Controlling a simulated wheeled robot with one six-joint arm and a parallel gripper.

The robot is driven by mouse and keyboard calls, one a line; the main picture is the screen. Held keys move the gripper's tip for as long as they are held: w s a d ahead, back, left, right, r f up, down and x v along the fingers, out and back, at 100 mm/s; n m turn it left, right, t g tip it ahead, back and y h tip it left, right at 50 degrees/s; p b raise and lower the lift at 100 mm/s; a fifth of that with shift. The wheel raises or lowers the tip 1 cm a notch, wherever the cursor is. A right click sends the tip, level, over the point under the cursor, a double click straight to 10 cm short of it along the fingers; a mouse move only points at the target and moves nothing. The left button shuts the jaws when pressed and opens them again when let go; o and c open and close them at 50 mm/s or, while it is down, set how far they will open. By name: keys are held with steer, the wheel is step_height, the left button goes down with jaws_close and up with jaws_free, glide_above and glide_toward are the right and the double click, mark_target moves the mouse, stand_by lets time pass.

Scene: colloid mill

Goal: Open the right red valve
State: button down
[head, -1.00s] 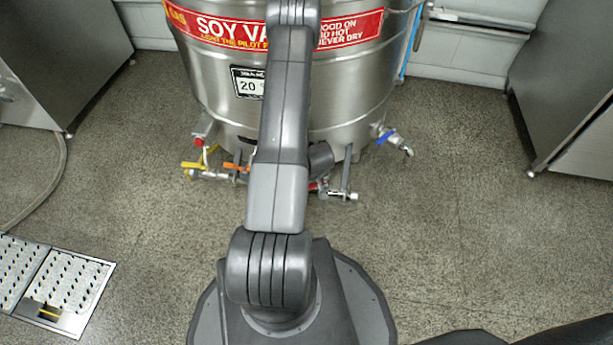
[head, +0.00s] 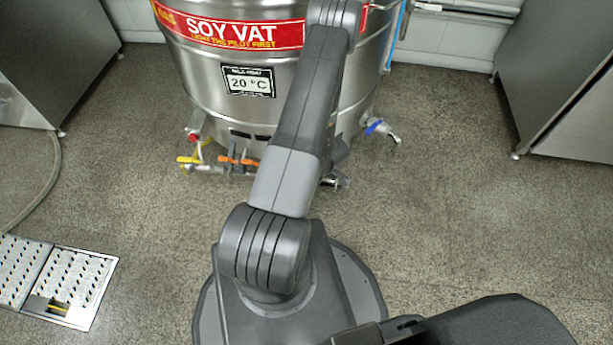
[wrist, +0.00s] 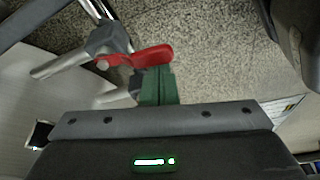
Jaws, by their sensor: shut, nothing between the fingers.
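The red valve handle (wrist: 140,57) is a flat lever on a grey metal valve body (wrist: 108,38) in the wrist view. The green fingers of my gripper (wrist: 157,85) are shut, with nothing between them. Their tips are right at the lever's right half, overlapping it in the picture; I cannot tell whether they touch it. In the head view my arm covers the gripper and the red lever. The steel soy vat (head: 215,80) stands behind the arm.
Orange handles (head: 238,161) and a yellow handle (head: 188,160) sit low on the vat's front left. A blue-handled tap (head: 376,127) is at its right. Steel cabinets stand at left (head: 50,60) and right (head: 570,90). The floor at right is clear.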

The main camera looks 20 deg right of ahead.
steer(key=shift+s+d, duration=0.25)
stand_by(0.5)
steer(key=shift+w+a, duration=0.1)
